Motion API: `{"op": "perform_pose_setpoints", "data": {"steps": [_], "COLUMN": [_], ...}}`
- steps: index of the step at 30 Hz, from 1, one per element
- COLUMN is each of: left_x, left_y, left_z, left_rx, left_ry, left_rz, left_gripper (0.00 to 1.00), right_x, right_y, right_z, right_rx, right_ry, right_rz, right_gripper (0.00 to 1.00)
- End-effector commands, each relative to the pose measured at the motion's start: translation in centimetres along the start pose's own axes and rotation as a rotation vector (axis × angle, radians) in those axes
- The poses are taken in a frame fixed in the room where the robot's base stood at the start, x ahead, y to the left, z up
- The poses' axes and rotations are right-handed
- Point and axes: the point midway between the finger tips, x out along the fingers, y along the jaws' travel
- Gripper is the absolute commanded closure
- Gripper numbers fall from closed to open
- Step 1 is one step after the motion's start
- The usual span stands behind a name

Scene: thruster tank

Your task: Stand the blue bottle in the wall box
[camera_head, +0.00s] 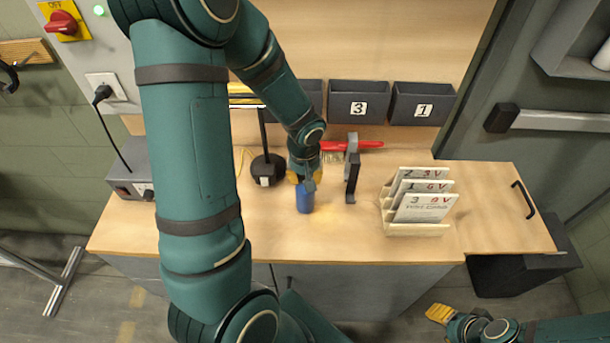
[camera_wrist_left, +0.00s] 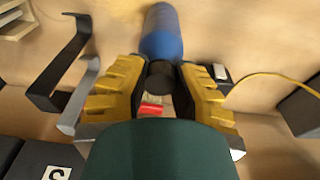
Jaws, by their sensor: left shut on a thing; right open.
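The blue bottle (camera_head: 305,198) is at the middle of the workbench, below my left gripper (camera_head: 304,177). In the left wrist view the blue bottle (camera_wrist_left: 162,35) has a dark neck or cap between the yellow fingers of my left gripper (camera_wrist_left: 159,75), which is shut on it. The bottle looks about upright; I cannot tell if its base touches the bench. Grey wall boxes hang behind the bench: box 3 (camera_head: 345,110), box 1 (camera_head: 410,111), and another box (camera_head: 312,92) partly hidden by my arm. My right gripper (camera_head: 440,314) is open and empty, low at the right.
A black bracket (camera_head: 352,178) stands just right of the bottle, with a red-handled brush (camera_head: 368,145) behind. A lamp base (camera_head: 267,170) is at the left. A rack of numbered cards (camera_head: 418,229) stands at the right. The bench front is clear.

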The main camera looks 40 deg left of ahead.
Motion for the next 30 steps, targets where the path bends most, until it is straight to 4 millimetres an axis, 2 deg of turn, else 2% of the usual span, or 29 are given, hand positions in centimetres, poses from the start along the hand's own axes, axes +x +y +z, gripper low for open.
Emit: {"op": "perform_pose_setpoints", "data": {"steps": [2, 3, 4, 17, 20, 30], "left_x": [0.3, 0.2, 0.2, -0.2, -1.6, -8.6], "left_y": [0.0, 0.0, 0.0, 0.0, 0.0, 0.0], "left_z": [0.0, 0.0, 0.0, 0.0, -0.2, -0.1], "left_rx": [0.000, 0.000, 0.000, 0.000, -0.001, -0.001], "left_ry": [0.001, 0.000, 0.000, 0.000, 0.005, 0.005], "left_rz": [0.000, 0.000, 0.000, 0.000, 0.002, 0.002], "left_gripper": [1.00, 0.63, 0.53, 0.53, 0.53, 0.53], "right_x": [0.4, 0.3, 0.3, -0.3, -0.5, -1.6], "right_y": [0.1, 0.1, 0.1, -0.1, -0.2, -0.5], "right_z": [0.1, 0.1, 0.0, 0.0, -0.1, -0.2], "right_rx": [0.000, 0.000, 0.000, 0.000, 0.000, 0.000], "right_ry": [0.000, 0.000, 0.000, 0.000, 0.000, -0.001], "right_rz": [0.001, 0.001, 0.001, 0.000, -0.001, -0.003], "right_gripper": [0.53, 0.53, 0.53, 0.53, 0.53, 0.53]}}
